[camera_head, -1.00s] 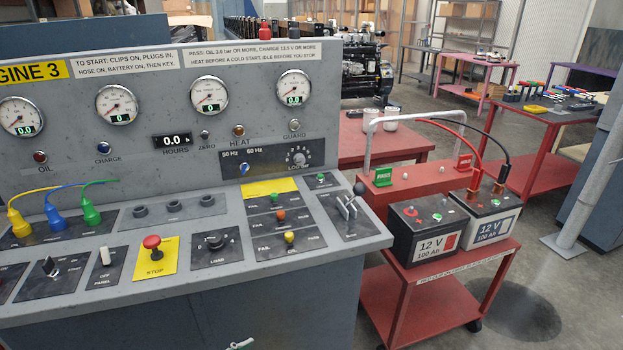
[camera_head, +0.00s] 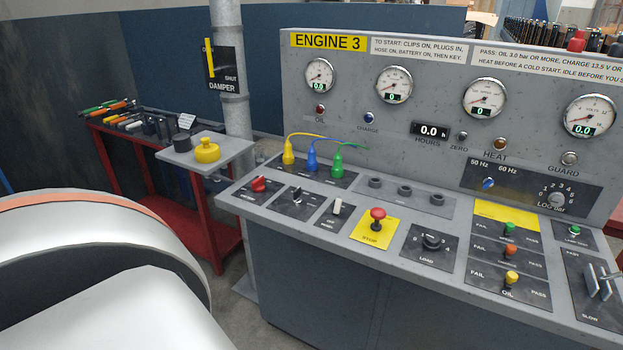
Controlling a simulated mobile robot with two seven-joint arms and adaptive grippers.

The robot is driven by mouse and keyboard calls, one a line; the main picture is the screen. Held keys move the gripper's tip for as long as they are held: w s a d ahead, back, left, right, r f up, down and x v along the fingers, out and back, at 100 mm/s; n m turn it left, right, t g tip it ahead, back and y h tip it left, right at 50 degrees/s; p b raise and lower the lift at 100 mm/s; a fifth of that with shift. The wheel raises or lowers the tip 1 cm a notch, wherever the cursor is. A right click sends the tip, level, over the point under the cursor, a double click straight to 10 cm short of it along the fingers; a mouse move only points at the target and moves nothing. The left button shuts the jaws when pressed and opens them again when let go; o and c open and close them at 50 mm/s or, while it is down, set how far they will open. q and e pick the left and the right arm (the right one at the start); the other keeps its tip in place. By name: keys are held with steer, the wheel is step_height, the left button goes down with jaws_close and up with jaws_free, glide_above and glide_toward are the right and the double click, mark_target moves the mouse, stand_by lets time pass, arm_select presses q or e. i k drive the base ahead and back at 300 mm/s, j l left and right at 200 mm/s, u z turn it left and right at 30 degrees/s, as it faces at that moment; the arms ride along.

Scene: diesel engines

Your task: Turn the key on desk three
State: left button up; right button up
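The desk (camera_head: 300,262) is a grey console with an "ENGINE 3" label (camera_head: 328,42) at the upper left of its upright panel. On its sloping top, a small dark rotary switch (camera_head: 297,196) with a light mark sits on a black plate, between a red knob (camera_head: 259,184) and a white rocker switch (camera_head: 337,208). It looks like the key switch, but its lettering is too small to read and its position is unclear. Neither of my grippers is in view.
A red STOP button (camera_head: 377,218) and a LOAD knob (camera_head: 432,241) stand to the right. Yellow, blue and green plugs (camera_head: 312,160) are behind the switches. A grey pole (camera_head: 228,70) and a red tool table (camera_head: 120,134) stand left of the desk.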

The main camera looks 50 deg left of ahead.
mark_target(297, 193)
steer(key=u, duration=1.55)
steer(key=i, duration=0.1)
steer(key=z, duration=0.05)
